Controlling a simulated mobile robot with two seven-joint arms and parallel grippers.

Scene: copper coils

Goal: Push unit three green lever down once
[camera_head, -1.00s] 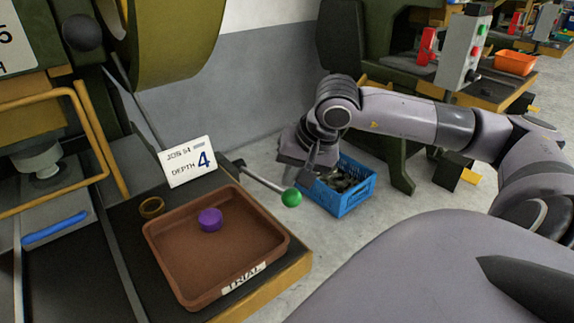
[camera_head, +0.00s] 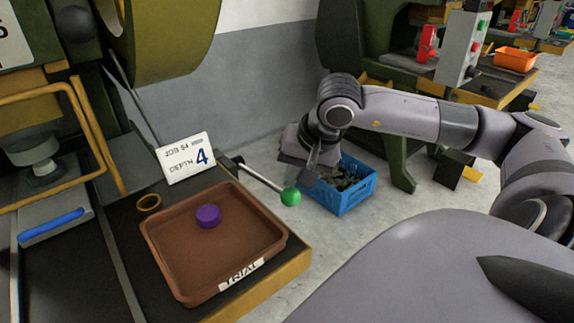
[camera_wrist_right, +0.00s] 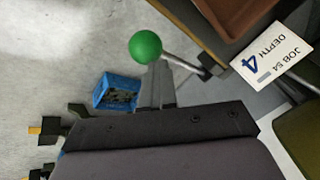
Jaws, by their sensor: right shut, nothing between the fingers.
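The green lever is a metal rod ending in a green ball (camera_head: 291,197). It sticks out from the edge of the machine bench, next to the "Depth 4" card. My right gripper (camera_head: 308,180) is shut and empty, pointing down just behind and slightly right of the ball in the head view. In the right wrist view the green ball (camera_wrist_right: 145,46) and its rod lie just beyond the tips of my shut fingers (camera_wrist_right: 158,78). I cannot tell whether the fingers touch the lever. My left gripper is not in view.
A brown tray (camera_head: 160,262) labelled "Trial" holds a purple puck (camera_head: 208,216). A brass ring (camera_head: 149,202) and the card (camera_head: 186,158) stand by it. A blue crate (camera_head: 348,198) of dark scraps sits on the floor behind my gripper. Another machine stands at the back right.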

